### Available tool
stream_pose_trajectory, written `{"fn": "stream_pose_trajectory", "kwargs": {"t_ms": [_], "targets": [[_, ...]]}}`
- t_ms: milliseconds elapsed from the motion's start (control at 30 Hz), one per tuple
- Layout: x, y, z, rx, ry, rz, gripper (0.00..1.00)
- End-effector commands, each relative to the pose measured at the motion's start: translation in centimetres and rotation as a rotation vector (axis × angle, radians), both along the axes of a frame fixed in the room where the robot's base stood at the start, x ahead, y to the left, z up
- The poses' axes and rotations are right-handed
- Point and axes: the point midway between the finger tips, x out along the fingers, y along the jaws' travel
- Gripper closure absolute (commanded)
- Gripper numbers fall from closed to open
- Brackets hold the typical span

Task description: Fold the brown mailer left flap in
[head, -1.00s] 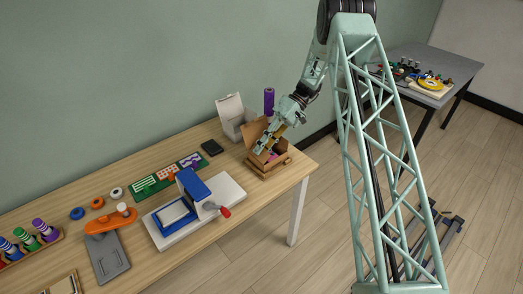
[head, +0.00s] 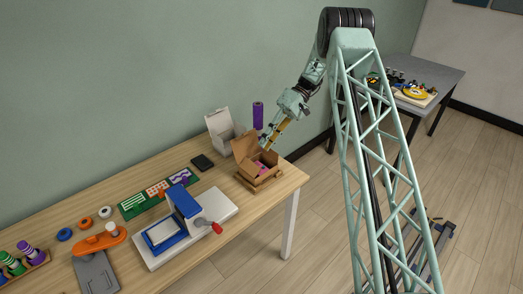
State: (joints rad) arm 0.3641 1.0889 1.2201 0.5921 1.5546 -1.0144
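The brown mailer (head: 249,183) is an open cardboard box near the right end of the wooden table. A large flap (head: 244,147) stands up at its back left. Something pink or purple (head: 262,167) shows inside. My gripper (head: 268,147) reaches down at the box's back right side, its tips close to the box edge. The fingers are small here and partly merge with the box, so I cannot tell whether they are open or touch it.
A white open box (head: 219,130) stands behind the mailer, and a purple cylinder (head: 258,115) stands near my gripper. A black flat item (head: 202,162) lies to the left. A blue and white press (head: 182,222) stands in front left. The table's right edge is close to the mailer.

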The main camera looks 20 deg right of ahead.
Motion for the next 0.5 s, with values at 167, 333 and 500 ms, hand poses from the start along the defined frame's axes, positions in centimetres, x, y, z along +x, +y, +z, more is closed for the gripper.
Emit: {"fn": "stream_pose_trajectory", "kwargs": {"t_ms": [167,333,500], "targets": [[0.34,-0.79,0.64,-0.001,0.0,-0.001,0.85],[0.39,-0.97,0.81,0.0,0.001,-0.001,0.85],[0.39,-0.96,0.8,0.0,0.001,-0.001,0.85]]}}
